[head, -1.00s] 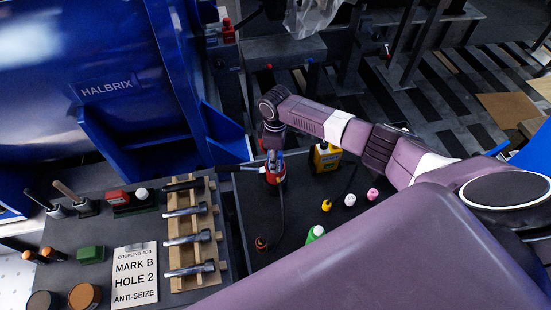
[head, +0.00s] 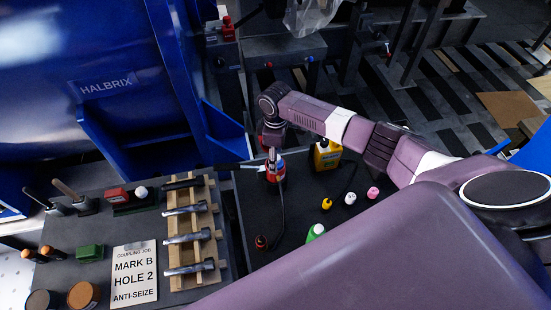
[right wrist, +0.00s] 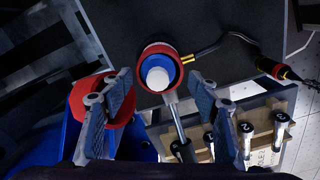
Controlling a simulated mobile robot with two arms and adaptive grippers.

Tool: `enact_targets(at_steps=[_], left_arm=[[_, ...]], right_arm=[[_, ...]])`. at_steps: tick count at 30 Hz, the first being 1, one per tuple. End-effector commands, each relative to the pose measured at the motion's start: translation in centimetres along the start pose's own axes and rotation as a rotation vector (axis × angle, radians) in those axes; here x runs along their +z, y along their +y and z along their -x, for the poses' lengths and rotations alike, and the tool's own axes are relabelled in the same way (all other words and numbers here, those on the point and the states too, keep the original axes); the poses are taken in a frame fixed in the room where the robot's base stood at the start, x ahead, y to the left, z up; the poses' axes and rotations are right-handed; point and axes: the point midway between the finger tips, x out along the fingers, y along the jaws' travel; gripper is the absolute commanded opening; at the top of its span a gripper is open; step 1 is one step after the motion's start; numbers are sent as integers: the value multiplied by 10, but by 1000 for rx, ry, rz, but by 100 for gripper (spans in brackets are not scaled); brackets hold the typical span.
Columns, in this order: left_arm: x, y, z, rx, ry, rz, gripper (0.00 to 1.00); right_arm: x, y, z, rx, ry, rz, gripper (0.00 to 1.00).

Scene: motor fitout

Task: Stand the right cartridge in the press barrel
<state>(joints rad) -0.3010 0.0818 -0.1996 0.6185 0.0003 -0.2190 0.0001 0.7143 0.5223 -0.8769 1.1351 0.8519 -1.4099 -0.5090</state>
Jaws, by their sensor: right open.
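My right gripper (right wrist: 160,110) is open, its two fingers apart and pointing down over the red-rimmed press barrel (right wrist: 143,62). A white round top (right wrist: 158,78) with blue around it shows inside the rim; I cannot tell how deep it sits. No finger visibly touches it. In the head view my right gripper (head: 273,150) is above the red and blue barrel (head: 275,176) on the dark table and partly hides it. A yellow bottle (head: 327,155) stands just right of it. My left gripper is not in view.
Small yellow (head: 326,204), white (head: 350,199), pink (head: 373,193) and green (head: 316,232) tops stand nearer on the table. A cable (head: 283,215) curves beside the barrel. A wooden rack (head: 206,222) with metal tools and a sign (head: 134,275) reading "anti-seize" are left.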

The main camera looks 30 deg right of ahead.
Motion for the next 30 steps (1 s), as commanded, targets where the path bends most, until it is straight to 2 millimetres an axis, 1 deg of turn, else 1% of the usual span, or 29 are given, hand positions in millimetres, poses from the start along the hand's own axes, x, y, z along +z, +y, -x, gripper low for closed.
enact_targets(at_steps=[1, 9, 12, 15, 20, 30], left_arm=[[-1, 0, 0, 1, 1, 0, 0], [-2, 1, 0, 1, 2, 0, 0], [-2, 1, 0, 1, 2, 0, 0], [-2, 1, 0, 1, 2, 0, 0], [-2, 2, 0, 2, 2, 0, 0], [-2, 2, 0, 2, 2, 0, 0]], right_arm=[[0, 1, 10, 3, 2, 0, 55], [-1, 1, 68, 4, 3, 1, 55], [0, 1, 86, 3, 2, 0, 55], [0, 0, 97, 1, 1, -1, 55], [0, 0, 106, 1, 0, -1, 55], [0, 0, 107, 1, 0, -1, 55]])
